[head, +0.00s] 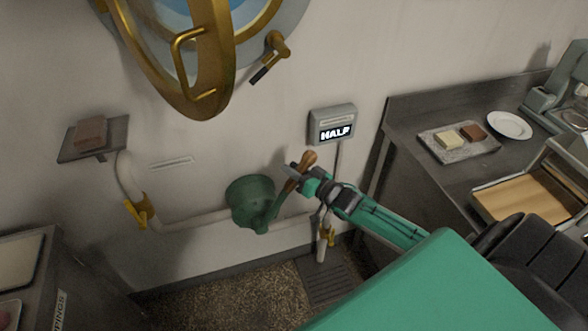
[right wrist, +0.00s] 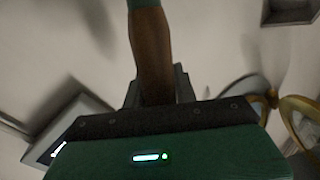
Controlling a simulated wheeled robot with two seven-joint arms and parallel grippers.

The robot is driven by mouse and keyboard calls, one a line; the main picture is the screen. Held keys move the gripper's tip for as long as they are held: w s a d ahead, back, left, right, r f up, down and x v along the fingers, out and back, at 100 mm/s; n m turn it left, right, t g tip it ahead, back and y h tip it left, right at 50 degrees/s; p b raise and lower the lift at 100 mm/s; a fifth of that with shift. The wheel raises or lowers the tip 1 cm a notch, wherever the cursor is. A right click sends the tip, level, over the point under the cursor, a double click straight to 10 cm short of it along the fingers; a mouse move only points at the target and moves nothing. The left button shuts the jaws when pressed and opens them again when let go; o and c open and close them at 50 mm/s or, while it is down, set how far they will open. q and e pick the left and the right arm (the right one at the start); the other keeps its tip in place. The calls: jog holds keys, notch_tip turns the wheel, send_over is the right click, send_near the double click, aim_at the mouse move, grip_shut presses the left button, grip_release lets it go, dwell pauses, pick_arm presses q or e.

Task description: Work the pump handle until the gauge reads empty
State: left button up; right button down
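The green pump (head: 250,198) is fixed low on the wall. Its lever slants up to the right and ends in a brown wooden pump handle (head: 308,159). My right gripper (head: 297,175) is at this handle, with its fingers around the grip. In the right wrist view the brown handle (right wrist: 151,55) passes between the two dark fingers, which lie close against both its sides. The gauge (head: 333,124) on the wall above reads HALF. My left gripper is in neither view.
A pipe (head: 195,219) with a yellow valve (head: 140,210) runs left of the pump. A small shelf (head: 95,150) holds a brown block. A brass porthole (head: 215,80) is above. A counter with trays (head: 460,155) stands right. A floor grate (head: 327,280) lies below.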

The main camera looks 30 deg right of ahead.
jog(key=w+a+r+n+g+h+p, duration=0.1)
jog(key=w+a+r+n+g+p, duration=0.2)
jog(key=a+p, duration=0.75)
jog(key=w+a+f+n+h+b, duration=0.1)
jog(key=a+f+n+h, duration=0.1)
jog(key=a, duration=0.5)
jog(key=w+a+f+n+g+h+b, duration=0.1)
jog(key=w+a+f+n+b, duration=0.1)
jog(key=a, duration=0.6)
jog(key=shift+a+n+h, duration=0.15)
jog(key=shift+n+h, duration=0.25)
jog(key=shift+n, duration=0.4)
